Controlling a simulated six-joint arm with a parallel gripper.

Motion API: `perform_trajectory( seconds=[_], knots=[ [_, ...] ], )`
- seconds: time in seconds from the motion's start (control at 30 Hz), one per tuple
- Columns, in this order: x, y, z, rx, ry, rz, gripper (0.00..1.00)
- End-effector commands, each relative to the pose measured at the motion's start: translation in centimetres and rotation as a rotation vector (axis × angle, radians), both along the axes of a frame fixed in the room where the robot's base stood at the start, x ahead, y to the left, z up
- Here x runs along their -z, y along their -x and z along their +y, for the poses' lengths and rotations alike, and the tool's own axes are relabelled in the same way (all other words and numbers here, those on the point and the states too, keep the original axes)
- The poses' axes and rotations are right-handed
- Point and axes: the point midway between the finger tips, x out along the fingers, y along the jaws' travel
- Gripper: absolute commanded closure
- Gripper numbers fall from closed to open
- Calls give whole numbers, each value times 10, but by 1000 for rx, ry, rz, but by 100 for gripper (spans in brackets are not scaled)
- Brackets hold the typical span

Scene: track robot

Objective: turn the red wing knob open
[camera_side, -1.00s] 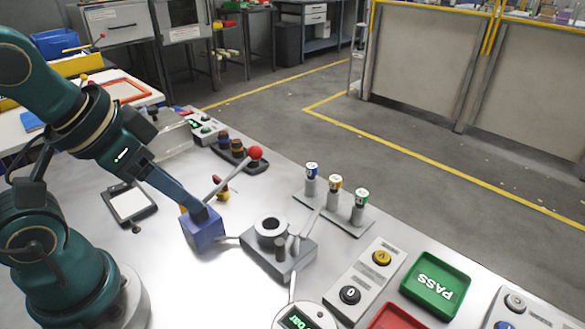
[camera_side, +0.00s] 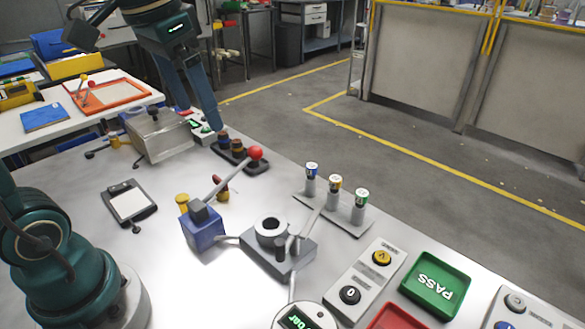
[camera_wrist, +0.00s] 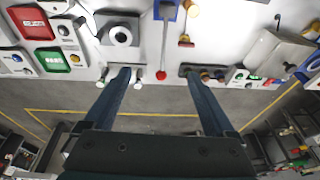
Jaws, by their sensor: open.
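A small red piece that looks like the wing knob (camera_side: 221,186) stands on the bench just right of the blue box, partly behind the grey lever. It also shows in the wrist view (camera_wrist: 186,41), above the fingertips in the picture; how far it is turned is too small to tell. My gripper (camera_side: 200,115) is raised over the back of the bench, apart from the knob. In the wrist view my gripper (camera_wrist: 156,74) has its two fingers wide apart with nothing held.
A blue box (camera_side: 203,232) carries a long lever with a red ball (camera_side: 256,153). A grey block with a ring (camera_side: 271,229) and three capped posts (camera_side: 335,198) stand to the right. A clear-sided box (camera_side: 160,138) is behind. Open bench lies around the clipboard (camera_side: 130,203).

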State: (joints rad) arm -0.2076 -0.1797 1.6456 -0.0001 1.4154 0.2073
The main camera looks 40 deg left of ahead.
Motion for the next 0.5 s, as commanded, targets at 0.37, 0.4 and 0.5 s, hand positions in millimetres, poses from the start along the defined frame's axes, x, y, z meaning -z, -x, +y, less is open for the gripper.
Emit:
perform_trajectory(
  seconds=[0.37, 0.4, 0.5],
  knots=[
    [13, -48, 55, -5, 22, 170, 10],
    [15, -50, 59, -4, 25, 180, 10],
    [19, -55, 67, -4, 33, 202, 10]
  ],
)
